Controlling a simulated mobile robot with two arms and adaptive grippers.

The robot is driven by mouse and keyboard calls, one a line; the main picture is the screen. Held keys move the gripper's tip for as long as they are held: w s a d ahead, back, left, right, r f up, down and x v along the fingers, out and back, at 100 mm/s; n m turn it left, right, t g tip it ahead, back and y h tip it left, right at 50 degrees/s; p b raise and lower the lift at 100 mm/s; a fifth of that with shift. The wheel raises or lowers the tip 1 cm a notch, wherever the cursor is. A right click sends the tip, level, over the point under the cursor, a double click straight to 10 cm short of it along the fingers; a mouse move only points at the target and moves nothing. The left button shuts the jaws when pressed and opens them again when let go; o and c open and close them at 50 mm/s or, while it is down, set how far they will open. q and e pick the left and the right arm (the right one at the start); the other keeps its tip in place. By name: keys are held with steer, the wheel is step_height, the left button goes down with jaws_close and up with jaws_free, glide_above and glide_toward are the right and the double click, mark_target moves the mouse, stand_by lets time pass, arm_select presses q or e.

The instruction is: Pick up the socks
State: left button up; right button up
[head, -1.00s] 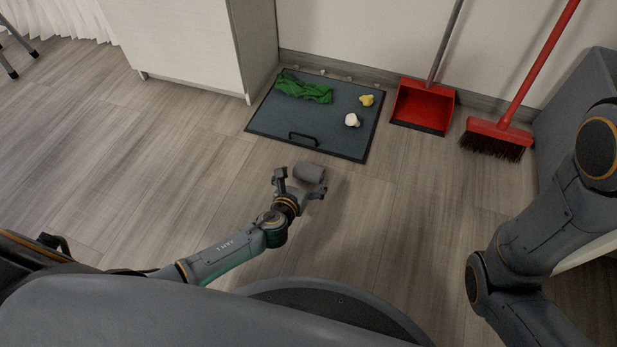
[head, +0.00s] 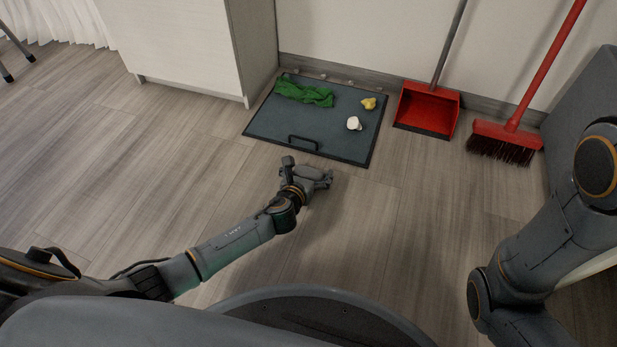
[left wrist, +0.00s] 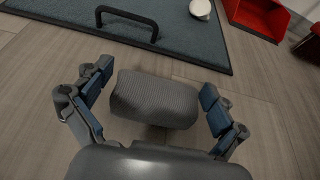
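A grey, ribbed, rolled bundle that looks like the socks (left wrist: 155,99) lies in the left wrist view, on or just above the floor in front of the dark mat. It shows only partly in the head view, behind my gripper's fingers. My left gripper (head: 308,172) is open and low over the floor. In the left wrist view its two blue-padded fingers (left wrist: 158,100) stand apart on either side of the bundle, close to its ends. I cannot tell whether either pad touches it. My right gripper is not in view.
A dark mat with a handle (head: 265,125) holds a green cloth (head: 305,93), a white item (head: 354,123) and a yellow item (head: 368,103). A red dustpan (head: 428,107) and red broom (head: 506,136) stand at the wall. A white cabinet (head: 180,45) stands left. Left floor is clear.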

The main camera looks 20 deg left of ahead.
arm_select(q)
steer(key=c, duration=0.7)
